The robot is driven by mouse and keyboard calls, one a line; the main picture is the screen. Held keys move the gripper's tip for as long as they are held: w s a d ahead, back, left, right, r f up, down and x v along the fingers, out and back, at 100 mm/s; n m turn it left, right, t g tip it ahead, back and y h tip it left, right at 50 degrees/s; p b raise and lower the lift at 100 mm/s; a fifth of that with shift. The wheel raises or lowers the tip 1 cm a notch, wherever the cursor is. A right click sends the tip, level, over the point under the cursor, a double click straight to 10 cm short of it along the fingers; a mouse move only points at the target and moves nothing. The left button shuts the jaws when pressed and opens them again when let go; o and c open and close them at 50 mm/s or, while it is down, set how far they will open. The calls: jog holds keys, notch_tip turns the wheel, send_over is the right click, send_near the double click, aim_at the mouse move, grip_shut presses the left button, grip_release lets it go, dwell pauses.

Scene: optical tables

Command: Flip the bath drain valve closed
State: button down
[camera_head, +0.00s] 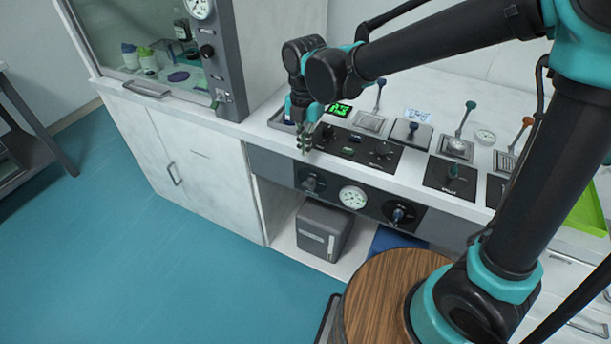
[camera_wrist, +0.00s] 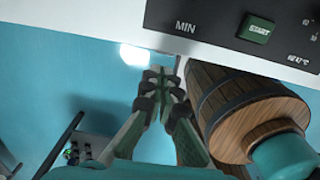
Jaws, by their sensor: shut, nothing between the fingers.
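My gripper (camera_head: 304,143) is shut and empty, its fingers pointing down at the front edge of the counter, left of the black control panel (camera_head: 352,151). In the wrist view the closed fingertips (camera_wrist: 160,78) show against the blue floor, just off the counter edge. The panel with its green START button (camera_wrist: 256,28) is at the top right there. On the counter's front face below are a dark left knob (camera_head: 313,183), a round gauge (camera_head: 353,197) and a right knob (camera_head: 398,214). The gripper is above the left knob and apart from it. I cannot tell for certain which control is the drain valve.
A fume hood (camera_head: 225,60) stands left of the gripper. Several levers, including a blue-tipped one (camera_head: 379,95) and an orange-tipped one (camera_head: 522,134), rise from the counter to the right. A grey box (camera_head: 322,231) sits in the open bay below.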

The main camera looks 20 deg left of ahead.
aim_at(304, 182)
notch_tip(304, 182, down, 12)
jog(key=shift+r, duration=0.15)
dwell(0.3)
jog(key=shift+a+f, duration=0.25)
jog(key=shift+a, duration=0.35)
dwell(2.0)
jog(key=shift+a+f, duration=0.45)
jog(key=shift+f, duration=0.1)
dwell(1.5)
jog(key=shift+d+r, duration=0.1)
jog(key=shift+d, duration=0.1)
dwell(1.1)
jog(key=shift+d+r, duration=0.2)
jog(key=shift+d, duration=0.4)
